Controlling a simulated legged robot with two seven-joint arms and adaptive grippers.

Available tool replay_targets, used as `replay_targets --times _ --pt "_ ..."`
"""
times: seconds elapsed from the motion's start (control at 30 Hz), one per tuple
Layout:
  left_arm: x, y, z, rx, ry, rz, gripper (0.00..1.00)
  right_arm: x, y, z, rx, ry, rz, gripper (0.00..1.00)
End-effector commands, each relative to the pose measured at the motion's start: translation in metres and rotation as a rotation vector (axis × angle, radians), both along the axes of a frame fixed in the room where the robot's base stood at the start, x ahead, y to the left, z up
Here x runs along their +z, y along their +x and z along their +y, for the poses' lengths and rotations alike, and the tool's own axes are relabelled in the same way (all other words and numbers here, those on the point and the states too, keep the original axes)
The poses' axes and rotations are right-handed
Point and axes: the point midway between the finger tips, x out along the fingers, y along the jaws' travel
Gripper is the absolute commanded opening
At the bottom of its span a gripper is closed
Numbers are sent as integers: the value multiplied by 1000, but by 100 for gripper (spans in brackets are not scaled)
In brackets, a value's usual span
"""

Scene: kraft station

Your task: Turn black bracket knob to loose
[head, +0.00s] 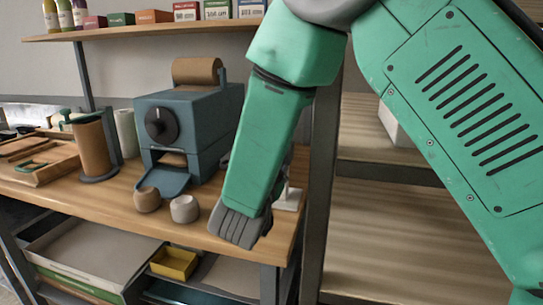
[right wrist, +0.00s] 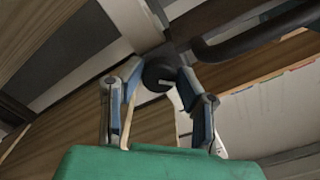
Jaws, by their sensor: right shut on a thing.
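The black knob (right wrist: 160,68), round with a pale line on its face, shows in the right wrist view at the end of a curved black bracket bar (right wrist: 250,40). My right gripper (right wrist: 161,80) is shut on the knob, with one finger on each side of it. My left gripper is not in view.
A blue-grey machine with a dark dial (head: 161,126) stands on the wooden bench (head: 105,197), left of my arm. Two small round pots (head: 184,209) stand before it. A dark upright post (head: 318,190) rises close to the right of my arm. Trays sit below the bench.

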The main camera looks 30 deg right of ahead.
Motion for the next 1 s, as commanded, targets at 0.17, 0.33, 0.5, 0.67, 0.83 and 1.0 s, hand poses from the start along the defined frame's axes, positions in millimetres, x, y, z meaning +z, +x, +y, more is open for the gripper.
replay_targets --times 0.17,0.33,0.5,0.67,0.83,1.0 --pt "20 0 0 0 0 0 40 6 0 -3 -6 -86 90 2" --pt "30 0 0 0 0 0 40 5 1 -3 -6 -146 161 2" --pt "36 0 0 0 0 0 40 4 1 -3 -7 -185 205 2" --pt "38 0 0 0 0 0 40 3 1 -3 -7 -203 226 2" --pt "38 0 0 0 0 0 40 2 1 -3 -7 -206 230 2" --pt "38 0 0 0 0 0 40 2 1 -3 -6 -205 230 2"
